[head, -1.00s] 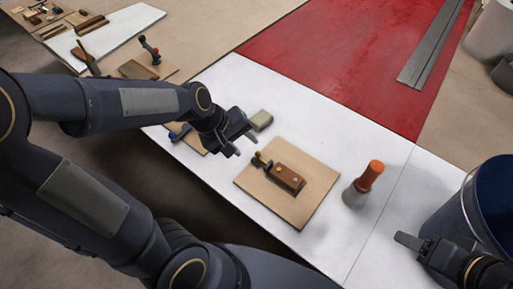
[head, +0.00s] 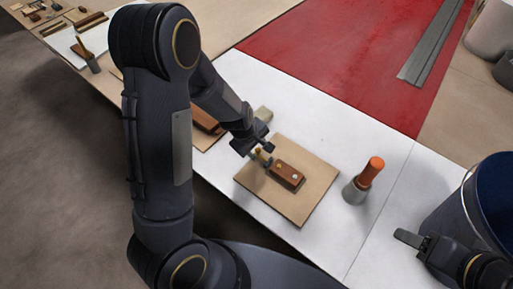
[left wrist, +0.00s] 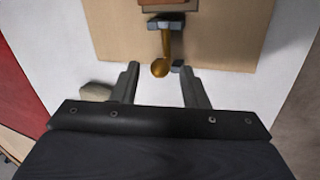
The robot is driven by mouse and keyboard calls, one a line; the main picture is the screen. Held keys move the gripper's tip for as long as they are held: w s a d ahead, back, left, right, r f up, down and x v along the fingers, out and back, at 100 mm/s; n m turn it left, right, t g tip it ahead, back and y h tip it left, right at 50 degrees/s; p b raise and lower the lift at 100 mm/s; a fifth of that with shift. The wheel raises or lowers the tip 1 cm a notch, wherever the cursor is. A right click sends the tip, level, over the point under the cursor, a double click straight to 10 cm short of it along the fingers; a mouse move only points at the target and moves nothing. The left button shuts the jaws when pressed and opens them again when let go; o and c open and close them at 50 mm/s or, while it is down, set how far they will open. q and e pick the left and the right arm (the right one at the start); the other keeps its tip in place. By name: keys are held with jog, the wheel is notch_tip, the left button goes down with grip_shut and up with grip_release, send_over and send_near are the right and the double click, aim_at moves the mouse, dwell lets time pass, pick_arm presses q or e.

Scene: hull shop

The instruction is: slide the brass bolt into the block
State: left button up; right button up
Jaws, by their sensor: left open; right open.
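The brass bolt (head: 262,156) lies on a light wooden board (head: 300,208), its tip side towards the brown block (head: 287,174). In the left wrist view the bolt's round brass knob (left wrist: 160,68) faces me, and its shaft (left wrist: 166,43) runs into a grey bracket (left wrist: 166,22) next to the block (left wrist: 168,5). My left gripper (head: 254,150) is open. In the left wrist view its fingers (left wrist: 156,78) stand either side of the knob, apart from it. Whether the bolt's far end is inside the block is hidden. My right gripper (head: 412,241) is open and empty, far from the board.
A blue bucket (head: 440,205) is beside my right gripper. A small tan block (head: 263,114) lies behind my left gripper. White table is clear in front of the orange tool.

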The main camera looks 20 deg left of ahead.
pick_arm(q)
jog(key=shift+f, duration=0.3)
grip_shut()
jog(key=shift+d, duration=0.1)
